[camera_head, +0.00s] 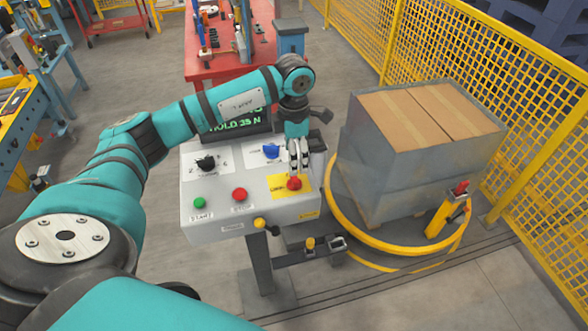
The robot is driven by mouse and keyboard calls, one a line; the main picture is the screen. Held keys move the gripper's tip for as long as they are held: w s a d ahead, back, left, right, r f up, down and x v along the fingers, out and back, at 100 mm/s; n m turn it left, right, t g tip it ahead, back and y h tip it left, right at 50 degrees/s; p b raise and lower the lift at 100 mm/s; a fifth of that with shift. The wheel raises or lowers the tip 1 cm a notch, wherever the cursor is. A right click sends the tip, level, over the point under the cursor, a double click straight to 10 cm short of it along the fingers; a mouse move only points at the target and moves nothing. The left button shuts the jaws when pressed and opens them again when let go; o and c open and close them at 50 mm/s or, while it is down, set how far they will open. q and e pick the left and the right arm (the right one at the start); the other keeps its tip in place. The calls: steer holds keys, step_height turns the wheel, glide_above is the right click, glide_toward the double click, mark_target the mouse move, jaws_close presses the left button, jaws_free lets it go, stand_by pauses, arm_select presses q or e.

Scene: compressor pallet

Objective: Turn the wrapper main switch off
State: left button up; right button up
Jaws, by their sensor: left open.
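A grey control panel (222,218) stands on a post in the middle of the view. It carries a black rotary knob (206,163) at upper left and a blue rotary knob (271,151) at upper right. Their labels are too small to read, so I cannot tell which is the main switch. My left gripper (297,173) is open and points down at the panel's right side, right of the blue knob. Its fingertips are just above or touching the red mushroom button (294,184) on a yellow plate; I cannot tell which. My right gripper is not in view.
A green button (199,202) and red button (239,195) sit along the panel's front. A screen (235,127) behind is partly hidden by my left arm. Right stands a wrapped box load (400,180) on a yellow-ringed turntable (395,245), beside a yellow mesh fence (490,70).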

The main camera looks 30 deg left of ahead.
mark_target(294, 180)
arm_select(q)
step_height(294, 180, down, 7)
steer(key=shift+d+r+p, duration=0.1)
steer(key=shift+p, duration=0.9)
steer(key=shift+f, duration=0.4)
steer(key=shift+c, duration=0.4)
steer(key=c, duration=1.1)
